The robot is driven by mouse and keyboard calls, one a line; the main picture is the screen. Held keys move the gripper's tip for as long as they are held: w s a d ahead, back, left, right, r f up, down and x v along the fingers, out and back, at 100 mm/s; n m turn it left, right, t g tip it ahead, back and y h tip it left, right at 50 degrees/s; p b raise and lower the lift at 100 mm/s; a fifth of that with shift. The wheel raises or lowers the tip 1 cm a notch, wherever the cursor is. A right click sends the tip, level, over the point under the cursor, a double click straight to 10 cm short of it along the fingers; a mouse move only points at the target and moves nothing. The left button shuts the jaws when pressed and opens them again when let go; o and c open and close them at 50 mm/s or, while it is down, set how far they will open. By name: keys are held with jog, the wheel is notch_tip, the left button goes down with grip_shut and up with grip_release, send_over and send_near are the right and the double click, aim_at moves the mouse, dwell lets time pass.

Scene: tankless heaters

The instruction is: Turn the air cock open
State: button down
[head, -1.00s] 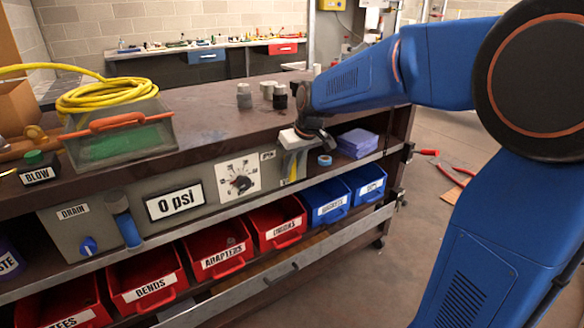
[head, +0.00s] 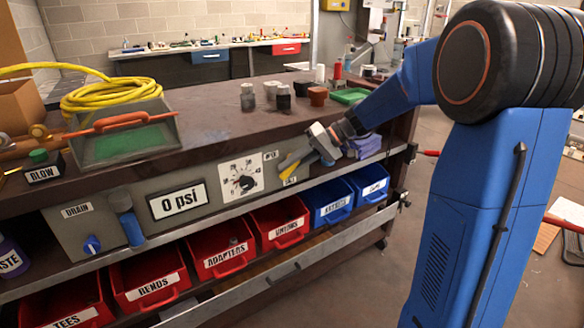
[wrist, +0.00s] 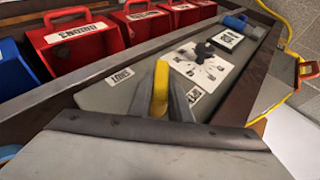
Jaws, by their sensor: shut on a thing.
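The air cock's yellow handle (wrist: 160,88) shows between my gripper's two grey fingers (wrist: 162,100) in the wrist view. My gripper (head: 296,164) is shut on it, at the right end of the grey panel (head: 216,190). In the head view a bit of the yellow handle (head: 289,171) shows at the fingertips, slanting down to the left. The fingers hide the cock's body. The display (head: 178,200) reads 0 psi.
A black dial knob (head: 246,184) sits left of the handle, with a blue drain knob (head: 92,244) farther left. Red bins (head: 224,258) and blue bins (head: 330,205) stand below. Several grey and black cylinders (head: 283,98) stand on the bench top (head: 215,130).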

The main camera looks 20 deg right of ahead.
jog(key=y, duration=0.1)
jog(key=m+y, duration=0.1)
jog(key=y, duration=0.1)
jog(key=shift+a+r+y, duration=0.1)
jog(key=shift+r+y, duration=0.1)
jog(key=shift+y, duration=0.1)
jog(key=shift+a+r+m+y, duration=0.1)
jog(key=shift+r+m+y, duration=0.15)
jog(key=shift+y, duration=0.65)
jog(key=shift+r+m+y, duration=0.1)
jog(key=shift+m+y, duration=0.25)
jog(key=shift+y, duration=0.55)
jog(key=shift+s, duration=0.1)
jog(key=shift+g, duration=0.3)
jog(key=c, duration=1.6)
grip_release()
jog(key=shift+c, duration=0.2)
jog(key=s+d, duration=0.1)
jog(key=d, duration=1.6)
jog(key=shift+s+d, duration=0.15)
jog(key=shift+d, duration=0.05)
jog(key=shift+f, duration=0.1)
